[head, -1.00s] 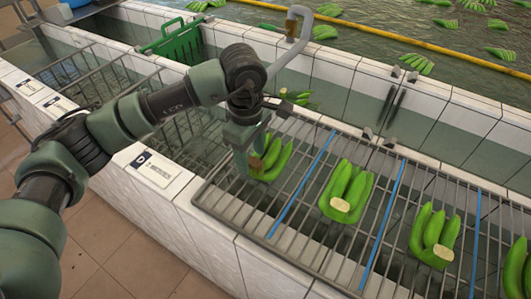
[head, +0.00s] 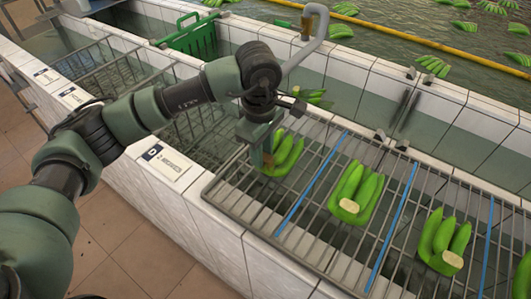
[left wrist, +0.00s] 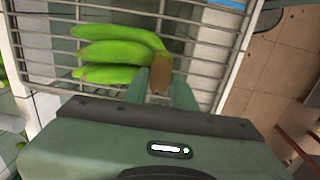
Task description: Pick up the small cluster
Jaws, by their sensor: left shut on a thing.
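A small cluster of green bananas (head: 289,153) is at the left end of the metal rack (head: 240,222). In the left wrist view, the bananas (left wrist: 112,51) point left and a brown cut crown (left wrist: 168,75) joins them on the right. My left gripper (head: 262,158) points down at the cluster's left side and is shut on its crown. In the left wrist view, my left gripper's fingers (left wrist: 160,92) are at the crown. Whether the cluster touches the bars or hangs just above them is hard to tell. My right gripper is not in view.
Other green clusters lie on the rack to the right, a near one (head: 366,192) and a farther one (head: 440,235), with blue strips (head: 312,180) between. A tiled wall (head: 350,68) and a bent grey pipe (head: 310,40) stand behind.

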